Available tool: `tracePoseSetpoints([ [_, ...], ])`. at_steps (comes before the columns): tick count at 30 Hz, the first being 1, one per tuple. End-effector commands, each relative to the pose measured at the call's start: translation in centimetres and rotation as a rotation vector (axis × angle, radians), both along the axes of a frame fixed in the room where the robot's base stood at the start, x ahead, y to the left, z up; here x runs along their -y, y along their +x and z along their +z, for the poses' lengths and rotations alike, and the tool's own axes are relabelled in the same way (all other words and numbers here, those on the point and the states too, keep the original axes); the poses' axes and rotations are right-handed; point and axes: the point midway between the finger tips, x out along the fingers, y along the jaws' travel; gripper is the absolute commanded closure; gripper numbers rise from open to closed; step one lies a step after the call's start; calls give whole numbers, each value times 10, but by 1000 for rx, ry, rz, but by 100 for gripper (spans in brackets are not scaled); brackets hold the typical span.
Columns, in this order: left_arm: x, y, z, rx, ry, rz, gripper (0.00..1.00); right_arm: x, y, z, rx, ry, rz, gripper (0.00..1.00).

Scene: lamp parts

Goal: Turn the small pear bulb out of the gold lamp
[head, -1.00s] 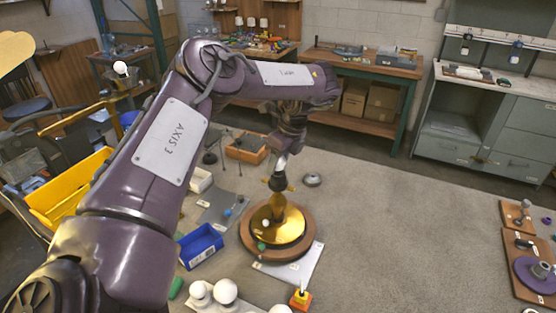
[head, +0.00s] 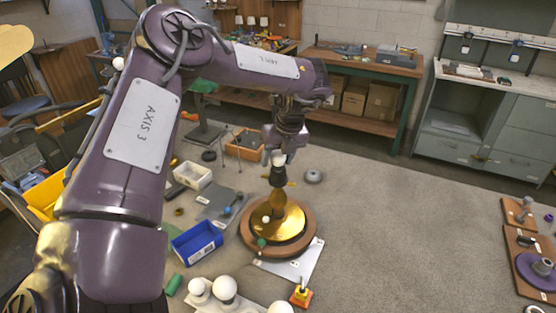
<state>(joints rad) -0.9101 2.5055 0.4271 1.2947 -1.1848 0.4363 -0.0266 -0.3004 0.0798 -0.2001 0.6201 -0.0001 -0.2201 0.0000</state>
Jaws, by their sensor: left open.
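The gold lamp (head: 276,215) stands upright on a round wooden base (head: 247,232) in the middle of the head view. It has a dark socket (head: 278,175) at its top. A small white bulb (head: 278,158) shows at the mouth of the socket; how far it sits inside I cannot tell. My left gripper (head: 279,150) points down over the bulb and is open. Its fingers are small and partly dark here, so whether they touch the bulb is unclear. My right gripper is not in view.
A blue bin (head: 197,244) and a white bin (head: 193,175) stand left of the lamp. White round bulbs (head: 224,288) lie in front. An orange-yellow block (head: 301,294) is near the front. A grey round piece (head: 313,176) lies behind right.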

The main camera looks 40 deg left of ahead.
Motion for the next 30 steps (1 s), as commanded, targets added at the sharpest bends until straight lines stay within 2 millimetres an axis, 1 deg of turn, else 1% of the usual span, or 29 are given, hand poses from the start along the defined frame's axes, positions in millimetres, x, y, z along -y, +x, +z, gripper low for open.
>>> tracePoseSetpoints([
  [2,0,0,0,1,-1,-48,47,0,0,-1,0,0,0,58],
  [4,0,0,0,1,-2,-136,47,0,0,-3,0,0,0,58],
  [10,-1,0,0,2,-1,-495,47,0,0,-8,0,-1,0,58],
  [12,0,0,0,2,1,-572,47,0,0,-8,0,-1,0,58],
  [17,0,0,0,2,0,-665,47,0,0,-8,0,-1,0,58],
  [20,-1,0,0,2,0,-804,47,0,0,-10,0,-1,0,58],
  [24,0,0,0,2,0,-1045,47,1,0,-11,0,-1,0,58],
  [27,-1,1,0,1,1,-1163,47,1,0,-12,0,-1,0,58],
  [30,0,1,0,1,0,-1216,47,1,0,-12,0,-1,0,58],
])
